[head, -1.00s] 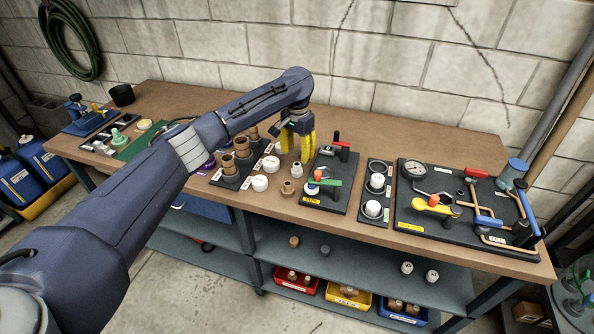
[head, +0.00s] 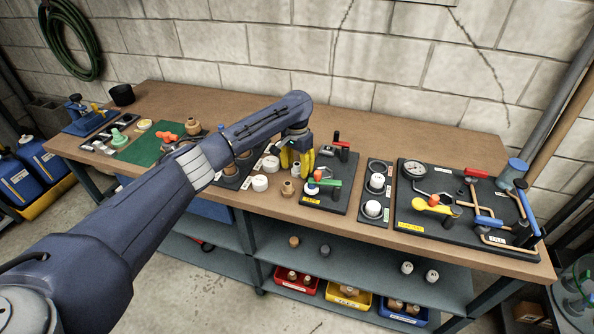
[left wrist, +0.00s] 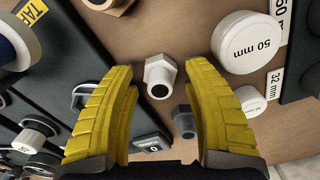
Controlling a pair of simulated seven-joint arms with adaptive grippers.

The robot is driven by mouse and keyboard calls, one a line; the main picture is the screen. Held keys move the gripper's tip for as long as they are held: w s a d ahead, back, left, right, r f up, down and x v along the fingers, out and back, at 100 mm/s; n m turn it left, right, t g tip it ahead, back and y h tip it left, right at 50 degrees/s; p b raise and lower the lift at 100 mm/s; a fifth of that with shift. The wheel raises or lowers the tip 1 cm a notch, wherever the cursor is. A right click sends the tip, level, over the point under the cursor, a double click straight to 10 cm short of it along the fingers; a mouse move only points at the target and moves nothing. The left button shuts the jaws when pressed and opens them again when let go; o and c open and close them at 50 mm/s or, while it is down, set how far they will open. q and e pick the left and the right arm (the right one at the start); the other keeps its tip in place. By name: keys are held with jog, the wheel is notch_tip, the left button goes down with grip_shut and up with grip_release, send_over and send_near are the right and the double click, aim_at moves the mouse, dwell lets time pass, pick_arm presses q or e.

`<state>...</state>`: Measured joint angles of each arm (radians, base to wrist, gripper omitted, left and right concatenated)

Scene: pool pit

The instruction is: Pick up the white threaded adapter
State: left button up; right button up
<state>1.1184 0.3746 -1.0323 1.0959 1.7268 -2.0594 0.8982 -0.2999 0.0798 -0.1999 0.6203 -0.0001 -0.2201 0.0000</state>
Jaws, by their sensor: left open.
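The white threaded adapter (left wrist: 160,75) has a hexagonal collar and a dark round opening in the left wrist view. It stands on the brown bench, ahead of the gap between the yellow fingers. In the head view the adapter (head: 296,170) shows partly at the fingertips. My left gripper (left wrist: 160,100) is open and empty, pointing down over the bench. In the head view the left gripper (head: 297,160) is just above the adapter; contact cannot be told. My right gripper is not in view.
A grey hex fitting (left wrist: 184,122) lies close to the right finger. A black valve board (head: 323,200) is close on the right. The back of the bench (head: 410,135) is clear.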

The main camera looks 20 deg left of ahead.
pick_arm(q)
grip_shut()
jog(key=shift+r, duration=0.1)
dwell(0.6)
